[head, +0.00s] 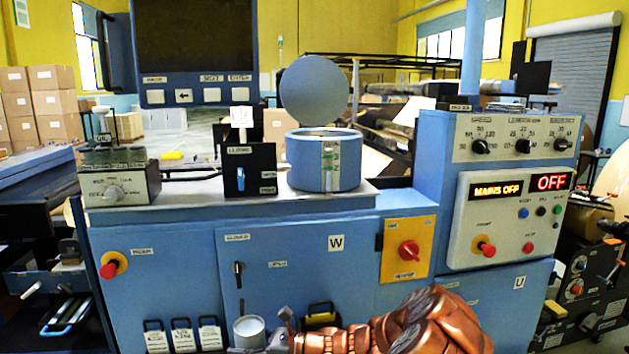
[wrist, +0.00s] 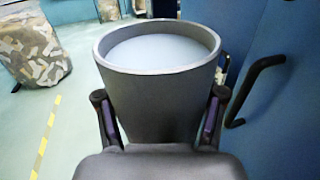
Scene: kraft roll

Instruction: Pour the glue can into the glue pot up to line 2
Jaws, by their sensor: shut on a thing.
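The glue pot (head: 323,163) is a blue round pot on the machine's top, with its round lid (head: 315,90) standing open behind it. A sight strip on its front shows marks, of which 3 and 2 can be made out; the level inside is hidden. My gripper (head: 268,336) is low in front of the blue cabinet, below the pot and to its left. It is shut on the glue can (head: 249,334), a grey can held upright. In the wrist view the glue can (wrist: 158,105) sits between the two fingers (wrist: 160,118), with pale liquid inside near the rim.
A black switch box (head: 249,170) stands just left of the pot. The control panel (head: 515,215) reads MAINS OFF and OFF. A black cabinet handle (wrist: 255,88) is close right of the can. A yellow isolator plate (head: 408,268) and several hanging tags (head: 182,336) are on the front.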

